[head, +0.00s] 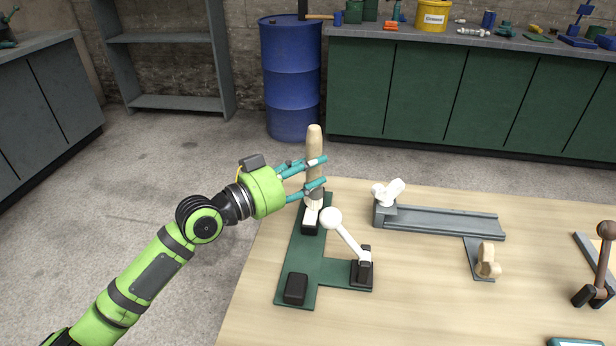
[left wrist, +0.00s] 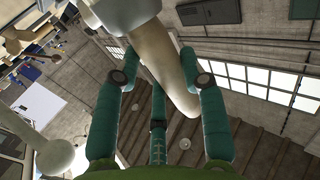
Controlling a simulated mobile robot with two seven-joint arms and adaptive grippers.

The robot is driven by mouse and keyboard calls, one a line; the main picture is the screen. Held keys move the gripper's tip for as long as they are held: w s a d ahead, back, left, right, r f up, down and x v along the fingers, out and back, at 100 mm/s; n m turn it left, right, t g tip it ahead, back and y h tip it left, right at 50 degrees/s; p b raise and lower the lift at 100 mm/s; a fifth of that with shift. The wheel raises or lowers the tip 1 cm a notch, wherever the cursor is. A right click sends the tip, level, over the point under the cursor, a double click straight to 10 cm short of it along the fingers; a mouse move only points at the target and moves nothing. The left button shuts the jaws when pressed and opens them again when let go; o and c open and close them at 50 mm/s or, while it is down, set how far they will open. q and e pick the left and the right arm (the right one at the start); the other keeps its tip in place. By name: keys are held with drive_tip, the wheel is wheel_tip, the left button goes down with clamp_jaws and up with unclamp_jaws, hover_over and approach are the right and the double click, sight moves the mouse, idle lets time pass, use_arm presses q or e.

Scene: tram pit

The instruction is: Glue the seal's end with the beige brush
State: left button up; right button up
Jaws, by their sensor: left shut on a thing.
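The beige brush (head: 314,145) stands nearly upright at the left end of the table. My left gripper (head: 319,173) is shut on it, with teal fingers around the lower handle. Its pale bristle end points down, at or just above a black block (head: 310,229) on a green plate; I cannot tell whether they touch. In the left wrist view, the brush's beige handle (left wrist: 176,75) runs between the fingers (left wrist: 160,95). I cannot make out the seal's end for certain. My right gripper is not in view.
The green plate (head: 328,272) carries a lever with a white ball knob (head: 331,218) close beside the brush. A grey rail (head: 445,222) with a white knob lies to the right. Another lever (head: 606,232) stands far right.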

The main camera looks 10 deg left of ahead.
sight(307, 136)
use_arm(q)
drive_tip(key=shift+w+b, duration=0.55)
drive_tip(key=shift+w, duration=0.2)
wheel_tip(307, 136, up, 7)
drive_tip(key=p, duration=0.6)
drive_tip(key=shift+s+r, duration=0.1)
